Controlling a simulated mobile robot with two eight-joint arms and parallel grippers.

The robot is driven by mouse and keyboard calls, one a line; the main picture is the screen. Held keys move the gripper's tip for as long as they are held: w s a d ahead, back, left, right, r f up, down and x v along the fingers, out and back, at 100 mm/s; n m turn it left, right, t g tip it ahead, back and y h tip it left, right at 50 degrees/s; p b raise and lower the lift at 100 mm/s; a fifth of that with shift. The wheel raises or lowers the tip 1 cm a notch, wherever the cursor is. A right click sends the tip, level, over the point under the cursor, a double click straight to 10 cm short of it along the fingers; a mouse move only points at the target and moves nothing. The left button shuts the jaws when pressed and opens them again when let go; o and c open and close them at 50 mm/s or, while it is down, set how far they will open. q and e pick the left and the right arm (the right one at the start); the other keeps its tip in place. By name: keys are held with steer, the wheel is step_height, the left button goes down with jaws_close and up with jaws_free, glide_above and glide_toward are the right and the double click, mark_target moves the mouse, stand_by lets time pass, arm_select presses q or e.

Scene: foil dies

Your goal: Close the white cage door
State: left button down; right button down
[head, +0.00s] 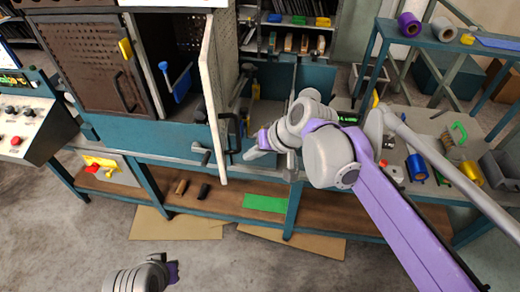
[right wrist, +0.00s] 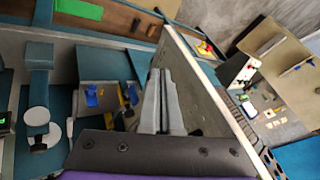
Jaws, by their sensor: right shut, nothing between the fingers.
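The white cage door (head: 214,95) stands open in the head view, swung out from the cabinet towards me and seen almost edge on. A dark handle (head: 222,133) is on its right-hand face. My right gripper (head: 252,154) is just right of the door's lower part, its fingers shut and empty. In the right wrist view the fingers (right wrist: 162,98) lie left of the pale door panel (right wrist: 210,90). I cannot tell whether they touch it. My left gripper (head: 172,272) is low in the head view, far from the door; its fingers are not clear.
A rusty brown mesh door (head: 90,65) with a yellow latch is left of the cabinet opening. A blue-handled tool (head: 181,85) hangs inside. A control panel (head: 25,125) is at far left. A teal rack (head: 440,45) with rolls stands right. Floor in front is open, with cardboard sheets.

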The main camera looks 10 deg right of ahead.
steer(key=w+a+f, duration=0.1)
steer(key=a+f, duration=0.1)
steer(key=a, duration=0.3)
steer(key=shift+w+a+f, duration=0.15)
steer(key=shift+a+f, duration=0.05)
steer(key=shift+f, duration=0.05)
